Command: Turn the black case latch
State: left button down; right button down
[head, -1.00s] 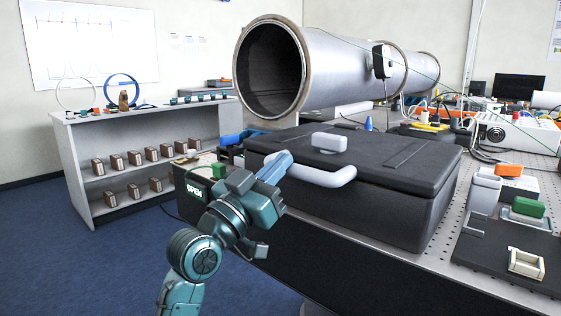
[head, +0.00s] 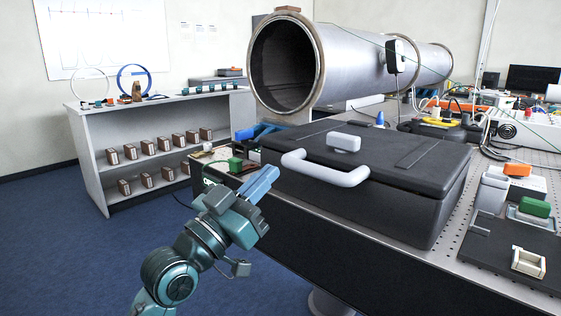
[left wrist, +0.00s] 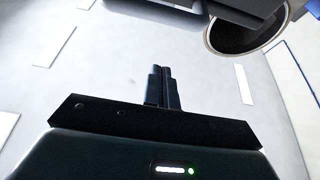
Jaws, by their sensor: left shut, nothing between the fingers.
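The black case (head: 430,195) sits closed on the table. A light grey knob (head: 344,143), which looks like its latch, lies on the front part of the lid. A pale curved handle (head: 335,178) juts from the case's front. My left gripper (head: 268,178) is at the case's front left corner, left of the handle and apart from the knob. Its fingers are shut and empty; they also show together in the left wrist view (left wrist: 162,72). Whether it touches the case is unclear. My right gripper is not in view.
A large metal pipe (head: 350,65) lies behind the case. A grey shelf (head: 97,150) with small brown boxes stands at left. A green block (head: 235,164) is just behind my left gripper. A green-topped holder (head: 535,208) is right of the case. Blue floor lies open at lower left.

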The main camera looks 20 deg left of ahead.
aim_at(342, 143)
jog(key=k+j, duration=0.25)
jog(key=k, duration=0.2)
jog(key=k+j, duration=0.25)
jog(key=k, duration=0.25)
